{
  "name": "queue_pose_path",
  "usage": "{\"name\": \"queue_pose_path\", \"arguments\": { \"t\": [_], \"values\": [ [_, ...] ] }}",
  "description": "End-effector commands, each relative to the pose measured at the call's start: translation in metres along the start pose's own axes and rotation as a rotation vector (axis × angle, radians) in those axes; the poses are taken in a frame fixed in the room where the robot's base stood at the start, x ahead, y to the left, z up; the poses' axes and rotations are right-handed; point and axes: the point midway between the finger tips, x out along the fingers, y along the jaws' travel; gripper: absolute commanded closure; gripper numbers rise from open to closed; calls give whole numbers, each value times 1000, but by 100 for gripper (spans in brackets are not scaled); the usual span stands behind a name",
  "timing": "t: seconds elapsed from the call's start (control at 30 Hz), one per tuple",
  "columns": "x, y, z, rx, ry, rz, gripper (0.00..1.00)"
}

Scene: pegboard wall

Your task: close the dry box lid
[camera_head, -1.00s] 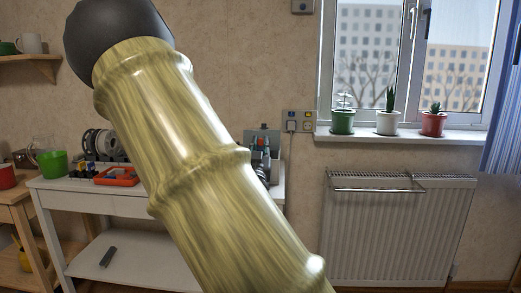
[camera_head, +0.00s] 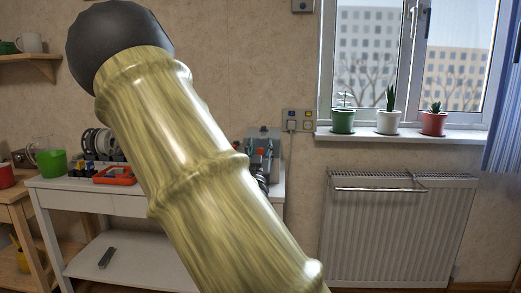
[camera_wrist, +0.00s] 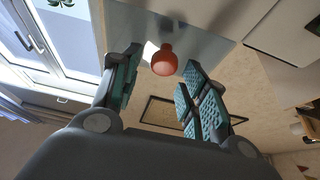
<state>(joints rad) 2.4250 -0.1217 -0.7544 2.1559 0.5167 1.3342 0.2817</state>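In the wrist view, my gripper (camera_wrist: 163,88) is open, its teal-padded fingers apart. A rounded orange-red knob (camera_wrist: 165,62) shows between the fingertips, with gaps on both sides. Behind it is a pale grey-blue panel (camera_wrist: 205,45), which looks like the dry box lid; its angle is hard to judge. In the head view, a grey upright shape (camera_head: 265,133) with small red and dark parts stands at the right end of the white table, possibly the dry box. My arm covers much of that area, and my gripper cannot be made out clearly there.
A radiator (camera_head: 398,235) and a sill with potted plants (camera_head: 388,121) are on the right.

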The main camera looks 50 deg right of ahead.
Motion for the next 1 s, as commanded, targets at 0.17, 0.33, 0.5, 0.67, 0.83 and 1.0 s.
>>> {"name": "queue_pose_path", "arguments": {
  "t": [0.17,0.33,0.5,0.67,0.83,1.0],
  "values": [
    [0,0,0,0,0,1,56],
    [-6,0,0,0,-1,1,56],
    [-28,-1,0,-1,-1,-1,56],
    [-57,0,1,-2,-3,0,56],
    [-87,0,0,-1,-1,-1,56],
    [-108,0,0,0,0,0,56]
  ]
}}
